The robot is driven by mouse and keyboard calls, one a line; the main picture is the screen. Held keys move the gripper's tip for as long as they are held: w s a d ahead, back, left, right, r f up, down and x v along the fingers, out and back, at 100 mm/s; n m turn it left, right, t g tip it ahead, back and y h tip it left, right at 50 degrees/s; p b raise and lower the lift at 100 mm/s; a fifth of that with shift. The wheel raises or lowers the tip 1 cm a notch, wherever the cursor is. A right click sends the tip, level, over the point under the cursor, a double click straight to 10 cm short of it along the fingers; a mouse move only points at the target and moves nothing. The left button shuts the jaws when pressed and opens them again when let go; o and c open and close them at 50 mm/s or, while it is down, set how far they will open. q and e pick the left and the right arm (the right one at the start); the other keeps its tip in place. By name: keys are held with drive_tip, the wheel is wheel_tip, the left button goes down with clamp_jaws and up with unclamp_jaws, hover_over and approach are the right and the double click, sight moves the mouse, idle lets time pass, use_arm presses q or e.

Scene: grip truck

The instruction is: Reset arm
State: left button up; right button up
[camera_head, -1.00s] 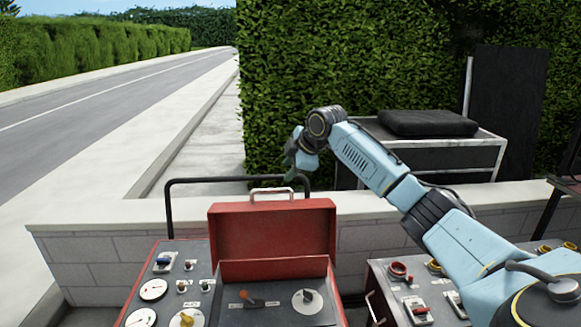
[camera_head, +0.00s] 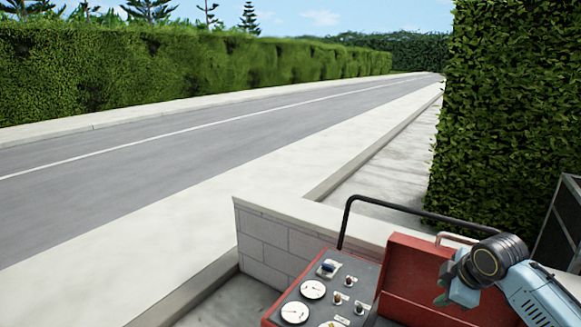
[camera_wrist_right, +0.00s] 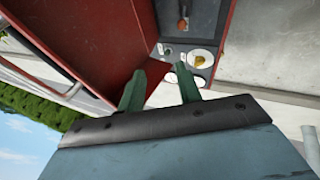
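My right arm (camera_head: 535,293) comes in from the lower right of the head view. My right gripper (camera_head: 442,291) hangs in front of the red box's raised lid; its fingers are partly hidden by the wrist there. In the right wrist view the gripper (camera_wrist_right: 160,83) shows two green fingers standing apart with nothing between them. My left arm and gripper are not in view.
A red box (camera_head: 412,283) with its lid up sits beside a control panel (camera_head: 311,308) with gauges and switches. A black rail (camera_head: 346,213) and a low block wall (camera_head: 272,243) stand behind. A hedge (camera_head: 500,110) rises at right; the road (camera_head: 200,150) lies open.

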drive_tip(key=s+a+f+m+g, duration=0.1)
drive_tip(key=s+a+f+m, duration=0.2)
drive_tip(key=s+a+f, duration=0.95)
drive_tip(key=s+a+r+m+g, duration=0.15)
drive_tip(key=s+m, duration=0.25)
drive_tip(key=s, duration=0.6)
drive_tip(key=s+a+m, duration=0.2)
drive_tip(key=s+m, duration=0.1)
drive_tip(key=s, duration=0.8)
wheel_tip(320, 180, down, 26)
drive_tip(key=s+g, duration=0.1)
drive_tip(key=s, duration=0.1)
drive_tip(key=s+d+f+g, duration=0.1)
drive_tip(key=s+d+f, duration=0.2)
drive_tip(key=s+f, duration=1)
drive_tip(key=s, duration=0.2)
drive_tip(key=shift+s+f+n+h, duration=0.3)
drive_tip(key=shift+s+f, duration=0.05)
drive_tip(key=shift+s, duration=0.05)
